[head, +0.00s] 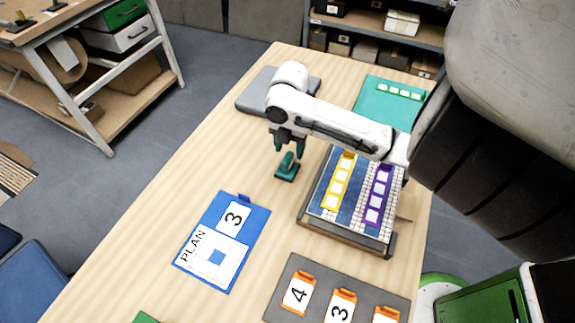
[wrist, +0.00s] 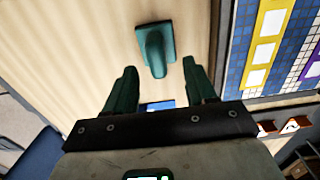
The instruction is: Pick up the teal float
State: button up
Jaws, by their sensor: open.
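The teal float (head: 287,167) stands on the wooden table, left of the mosaic panel, with its handle on top. It also shows in the wrist view (wrist: 155,48), beyond my fingertips. My gripper (head: 289,147) is open, with dark teal fingers pointing down close above the float. In the wrist view my gripper (wrist: 158,75) has its two fingers apart, with the float's handle end roughly centred between the tips. Nothing is held. The head view does not show clearly whether the fingers touch the handle.
The mosaic panel (head: 349,232) with yellow and purple strips lies just right of the float. A blue plan board (head: 220,277) lies in front, and a grey board (head: 279,307) with number cards nearer. A grey pad (head: 256,91) and teal board (head: 375,92) lie behind. Bare table is left of the float.

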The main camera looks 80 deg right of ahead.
aim_at(288, 157)
jog(key=shift+w+f+p, duration=0.15)
jog(key=shift+f+p, duration=0.2)
jog(key=shift+f, duration=1.3)
jog(key=shift+w+f+p, duration=0.1)
jog(key=shift+f+p, duration=0.2)
jog(key=shift+f, duration=1.35)
jog(key=shift+c, duration=0.4)
grip_shut()
